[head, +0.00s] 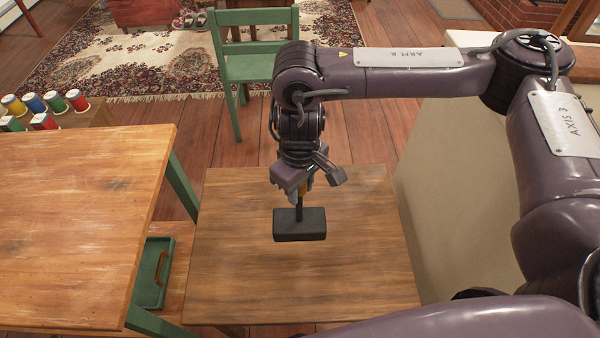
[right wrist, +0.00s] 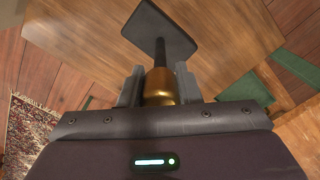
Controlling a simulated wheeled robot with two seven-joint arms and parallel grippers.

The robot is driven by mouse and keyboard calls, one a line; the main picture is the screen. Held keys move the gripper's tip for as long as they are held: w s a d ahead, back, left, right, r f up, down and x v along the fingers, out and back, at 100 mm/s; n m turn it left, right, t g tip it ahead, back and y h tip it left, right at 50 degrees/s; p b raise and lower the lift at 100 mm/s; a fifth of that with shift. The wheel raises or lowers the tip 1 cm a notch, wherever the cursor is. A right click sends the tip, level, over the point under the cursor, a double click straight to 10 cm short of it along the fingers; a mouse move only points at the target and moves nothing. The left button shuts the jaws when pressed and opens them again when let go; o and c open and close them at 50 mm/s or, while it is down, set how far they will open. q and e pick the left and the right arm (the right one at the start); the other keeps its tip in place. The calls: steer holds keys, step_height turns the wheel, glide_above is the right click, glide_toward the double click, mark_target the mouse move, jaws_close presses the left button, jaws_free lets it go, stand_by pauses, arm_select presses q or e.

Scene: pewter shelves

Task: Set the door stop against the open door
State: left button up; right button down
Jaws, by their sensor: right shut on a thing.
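My right gripper (head: 302,190) points down over the small brown wooden table (head: 250,285). It is shut on the door stop (head: 300,225), a dark flat block with a thin black stem and a brass-coloured grip. In the right wrist view the two grey fingers (right wrist: 160,88) sit either side of the brass part, and the dark plate (right wrist: 160,30) shows beyond them. The block is over the middle of the tabletop; I cannot tell whether it touches the wood. No door can be made out in either view. My left gripper is out of view.
A larger wooden table (head: 80,220) with green legs stands at the left. A green tray (head: 152,272) lies on a lower surface beside it. Several coloured spools (head: 54,102) stand behind. A green chair (head: 255,65) is at the back, near a patterned rug (head: 130,55).

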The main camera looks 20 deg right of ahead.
mark_target(299, 207)
step_height(299, 207, down, 7)
steer(key=shift+w+f+b, duration=0.1)
steer(key=shift+b, duration=0.95)
steer(key=shift+f, duration=0.25)
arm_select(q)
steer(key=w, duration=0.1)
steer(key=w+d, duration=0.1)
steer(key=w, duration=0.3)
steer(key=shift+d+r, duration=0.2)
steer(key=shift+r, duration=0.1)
arm_select(e)
steer(key=c, duration=1.1)
jaws_free()
steer(key=shift+f, duration=0.15)
steer(key=shift+o, duration=0.2)
